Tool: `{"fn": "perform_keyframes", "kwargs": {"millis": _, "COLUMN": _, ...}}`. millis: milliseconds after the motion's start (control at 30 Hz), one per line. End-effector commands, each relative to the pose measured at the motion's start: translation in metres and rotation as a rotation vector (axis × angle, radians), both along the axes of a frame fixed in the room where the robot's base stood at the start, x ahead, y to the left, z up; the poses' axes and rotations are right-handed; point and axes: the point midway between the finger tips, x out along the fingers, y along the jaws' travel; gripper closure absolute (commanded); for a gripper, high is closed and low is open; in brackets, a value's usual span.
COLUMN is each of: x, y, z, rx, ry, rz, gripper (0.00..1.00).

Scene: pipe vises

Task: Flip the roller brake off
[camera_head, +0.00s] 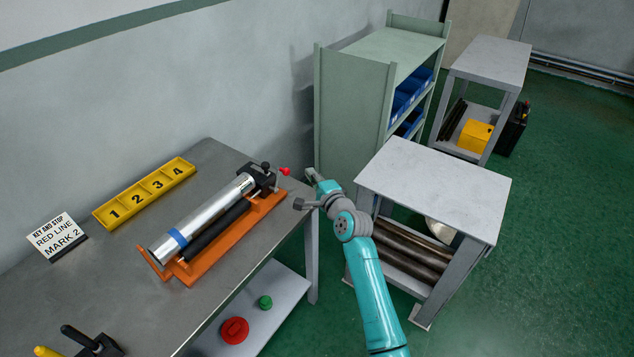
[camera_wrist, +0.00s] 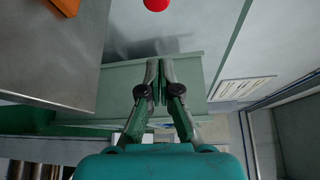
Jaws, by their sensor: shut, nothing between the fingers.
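The roller stand (camera_head: 208,245) is an orange frame on the steel bench, with a black roller (camera_head: 218,230) and a silver pipe (camera_head: 205,215) with a blue band lying along it. At its far right end is a dark block (camera_head: 264,175) with a red-knobbed lever (camera_head: 285,171), which looks like the brake. The red knob also shows at the top edge of the wrist view (camera_wrist: 156,5). My gripper (camera_head: 310,173) is shut and empty, just right of the red knob and apart from it. Its fingertips (camera_wrist: 158,62) meet in the wrist view. The lever's shaft is mostly hidden.
The steel bench (camera_head: 110,280) carries a yellow numbered tray (camera_head: 145,194), a sign (camera_head: 57,238) and another black tool (camera_head: 95,343) at the front. A green shelf (camera_head: 352,105) stands behind my gripper. A grey table (camera_head: 436,188) with pipes below is to the right.

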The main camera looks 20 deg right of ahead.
Motion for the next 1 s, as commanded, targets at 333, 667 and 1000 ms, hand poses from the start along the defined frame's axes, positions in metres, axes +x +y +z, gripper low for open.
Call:
{"fn": "perform_keyframes", "kwargs": {"millis": 333, "x": 0.042, "y": 0.008, "z": -0.003, "rx": 0.0, "ry": 0.0, "rz": 0.001, "gripper": 1.0}}
{"fn": "perform_keyframes", "kwargs": {"millis": 667, "x": 0.026, "y": 0.037, "z": 0.002, "rx": -0.001, "ry": 0.001, "rz": 0.001, "gripper": 1.0}}
{"fn": "perform_keyframes", "kwargs": {"millis": 1000, "x": 0.023, "y": 0.041, "z": 0.003, "rx": 0.0, "ry": 0.0, "rz": 0.0, "gripper": 1.0}}
